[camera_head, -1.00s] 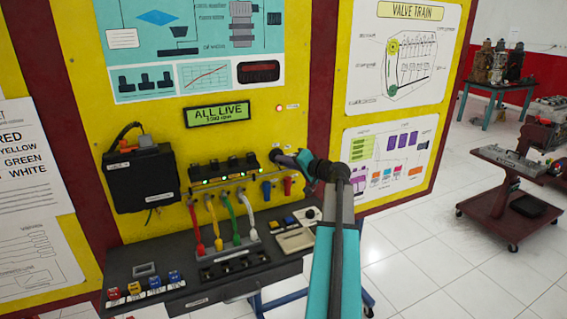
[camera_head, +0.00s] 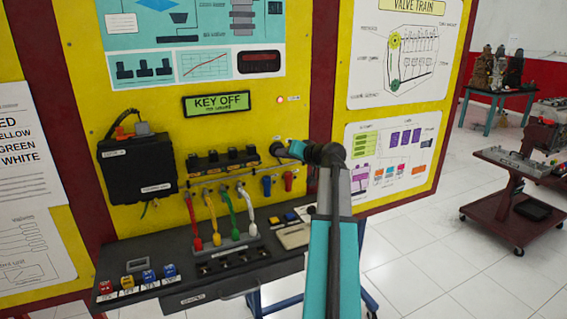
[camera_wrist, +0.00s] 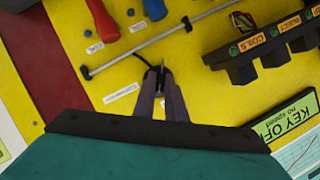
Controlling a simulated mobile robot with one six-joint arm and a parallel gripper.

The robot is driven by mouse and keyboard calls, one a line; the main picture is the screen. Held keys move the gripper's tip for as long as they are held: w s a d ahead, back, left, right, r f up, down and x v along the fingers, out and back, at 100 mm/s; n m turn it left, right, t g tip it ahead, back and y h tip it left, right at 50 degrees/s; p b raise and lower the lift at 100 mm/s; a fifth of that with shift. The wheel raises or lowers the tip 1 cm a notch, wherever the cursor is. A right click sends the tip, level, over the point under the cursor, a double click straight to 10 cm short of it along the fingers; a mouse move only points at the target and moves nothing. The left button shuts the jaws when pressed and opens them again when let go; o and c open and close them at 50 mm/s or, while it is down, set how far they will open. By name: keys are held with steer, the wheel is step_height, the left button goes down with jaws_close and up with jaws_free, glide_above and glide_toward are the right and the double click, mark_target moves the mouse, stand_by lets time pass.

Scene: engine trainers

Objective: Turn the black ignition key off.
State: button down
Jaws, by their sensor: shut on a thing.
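The black ignition key (camera_wrist: 159,74) is on the yellow panel, mostly hidden between my fingertips in the wrist view. My gripper (camera_wrist: 161,82) is shut on it, with its two fingers close together at the panel. In the head view, my gripper (camera_head: 283,149) reaches the panel right of the coil row, and the key cannot be made out there. The display (camera_head: 217,103) above reads KEY OFF; part of it also shows in the wrist view (camera_wrist: 287,116).
The row of black coils (camera_head: 222,160) stands left of my gripper, with a thin metal rail below it. A dark shelf (camera_head: 130,283) juts out below. A red cart (camera_head: 515,205) stands at the right.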

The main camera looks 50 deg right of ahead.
steer(key=shift+w+a+r+n+g+h+b, duration=0.1)
steer(key=shift+n+g+h+b, duration=0.25)
steer(key=shift+n+h+b, duration=0.65)
steer(key=shift+a+r+n+g+h+b, duration=0.1)
steer(key=shift+n+g+h+b, duration=0.3)
steer(key=shift+n+b, duration=1.15)
steer(key=shift+m, duration=0.25)
steer(key=c, duration=1.8)
jaws_free()
steer(key=b+v, duration=0.2)
steer(key=v, duration=1.1)
steer(key=shift+s+a, duration=0.15)
steer(key=shift+s, duration=0.2)
